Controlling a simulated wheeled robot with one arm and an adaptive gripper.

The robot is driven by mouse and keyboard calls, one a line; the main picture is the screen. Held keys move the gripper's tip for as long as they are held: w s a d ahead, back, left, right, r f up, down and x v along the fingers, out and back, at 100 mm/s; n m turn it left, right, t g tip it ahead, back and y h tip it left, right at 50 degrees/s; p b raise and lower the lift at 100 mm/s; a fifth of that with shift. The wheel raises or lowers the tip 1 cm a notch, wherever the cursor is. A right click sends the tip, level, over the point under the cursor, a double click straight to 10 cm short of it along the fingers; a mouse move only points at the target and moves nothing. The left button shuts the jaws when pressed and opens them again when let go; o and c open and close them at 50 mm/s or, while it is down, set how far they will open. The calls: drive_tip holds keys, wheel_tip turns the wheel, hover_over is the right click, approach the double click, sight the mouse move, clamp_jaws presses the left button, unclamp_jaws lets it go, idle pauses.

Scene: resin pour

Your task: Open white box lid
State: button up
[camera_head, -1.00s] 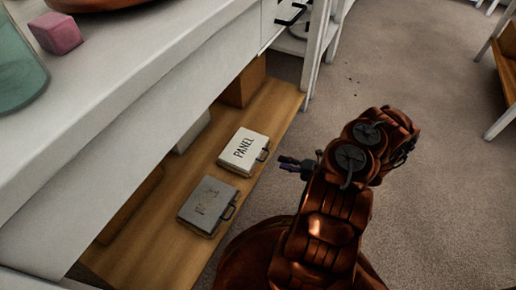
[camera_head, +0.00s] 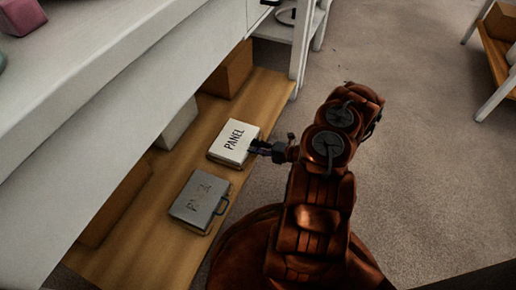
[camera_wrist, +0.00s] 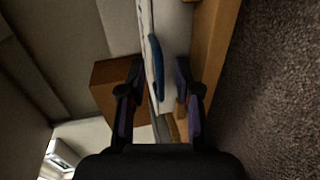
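The white box (camera_head: 233,141), with "PANEL" on its lid, lies flat on the low wooden shelf in the head view. My gripper (camera_head: 256,147) is at its right edge, where the handle was visible earlier. In the wrist view my gripper (camera_wrist: 157,92) is open, with one finger on each side of the white box's edge (camera_wrist: 146,50) and its blue-looking handle (camera_wrist: 156,62). I cannot tell whether the fingers touch the box or handle. The lid looks closed.
A grey box (camera_head: 199,199) with a handle lies nearer on the same wooden shelf (camera_head: 150,240). Brown boxes (camera_head: 229,70) and a pale box (camera_head: 178,124) stand farther in. The white counter (camera_head: 110,90) overhangs the shelf.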

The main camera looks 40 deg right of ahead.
clamp_jaws()
idle(0.6)
